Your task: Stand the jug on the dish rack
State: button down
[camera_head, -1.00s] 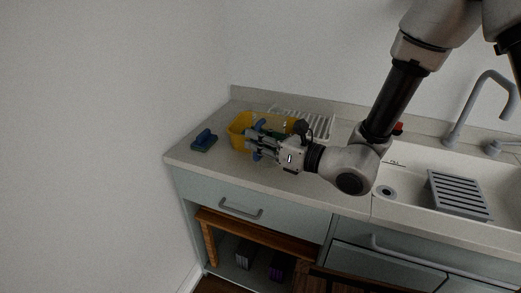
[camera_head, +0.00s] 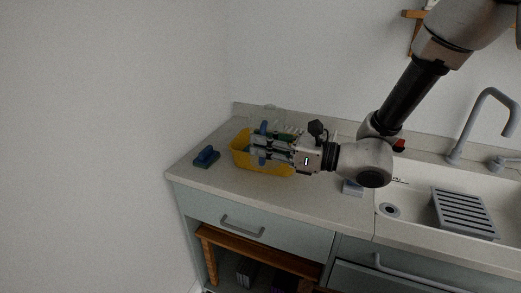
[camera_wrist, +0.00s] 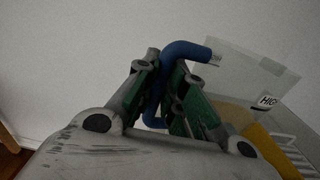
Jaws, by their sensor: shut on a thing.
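The jug (camera_head: 270,114) is clear, with a blue handle (camera_wrist: 187,52) and dark lettering on its wall. My gripper (camera_head: 259,147) is shut on the handle, which runs between its green-padded fingers in the wrist view. The jug is held above and behind the yellow tub (camera_head: 272,171). In the wrist view its clear wall (camera_wrist: 240,75) stands tilted to the right of the fingers. The white dish rack (camera_head: 298,129) is behind the tub near the wall, mostly hidden by the jug, the gripper and my arm. Its slats also show in the wrist view (camera_wrist: 297,158).
A blue brush-like item (camera_head: 206,156) lies at the counter's left end. A small pale block (camera_head: 352,188) lies below my arm. The sink (camera_head: 418,204) with a grey drainer (camera_head: 464,212) and a tap (camera_head: 484,100) is on the right. The counter front is clear.

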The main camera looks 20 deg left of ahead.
jog(key=shift+s+d+f+n+g, duration=0.1)
jog(key=shift+s+d+n+g, duration=0.1)
jog(key=shift+d+n+g, duration=0.4)
jog(key=shift+s+d+n+g, duration=0.15)
jog(key=shift+d+n+g, duration=0.2)
jog(key=shift+n+g, duration=0.45)
